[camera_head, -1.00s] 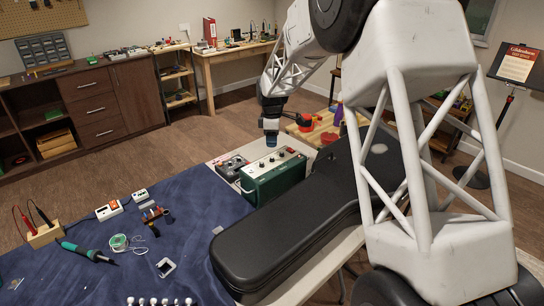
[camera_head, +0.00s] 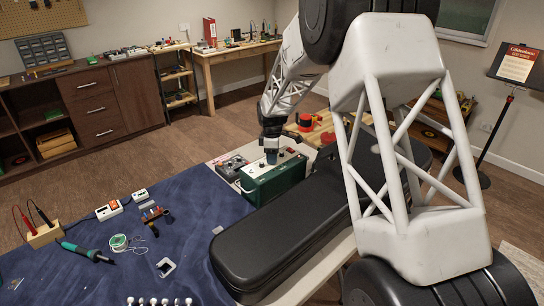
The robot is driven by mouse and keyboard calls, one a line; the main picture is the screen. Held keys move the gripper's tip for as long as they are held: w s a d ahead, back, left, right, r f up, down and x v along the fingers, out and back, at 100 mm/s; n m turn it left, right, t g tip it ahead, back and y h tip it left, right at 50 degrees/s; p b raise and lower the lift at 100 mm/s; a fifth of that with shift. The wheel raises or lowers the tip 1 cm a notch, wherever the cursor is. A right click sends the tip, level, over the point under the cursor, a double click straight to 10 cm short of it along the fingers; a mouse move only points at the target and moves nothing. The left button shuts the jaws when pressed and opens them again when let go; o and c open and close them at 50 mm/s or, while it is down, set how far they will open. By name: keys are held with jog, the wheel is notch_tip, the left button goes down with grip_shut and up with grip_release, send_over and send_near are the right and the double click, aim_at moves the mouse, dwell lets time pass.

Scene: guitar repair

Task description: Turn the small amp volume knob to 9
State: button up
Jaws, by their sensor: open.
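The small amp (camera_head: 275,184) is a green box with a pale top panel that carries small knobs. It stands at the back of the table, beside the black guitar case. My gripper (camera_head: 271,161) points down at the amp's top panel, around its middle. It is open. The gripper covers part of the panel, so the volume knob and its setting cannot be made out. I cannot tell whether the fingers touch a knob.
A grey pedal-like box (camera_head: 230,166) stands just left of the amp. The long black guitar case (camera_head: 285,240) lies in front and to the right. A blue cloth (camera_head: 190,220) holds a soldering iron (camera_head: 85,252) and small tools. My arm fills the right side.

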jog(key=shift+f, duration=0.1)
grip_shut()
dwell(0.3)
jog(key=shift+m, duration=0.3)
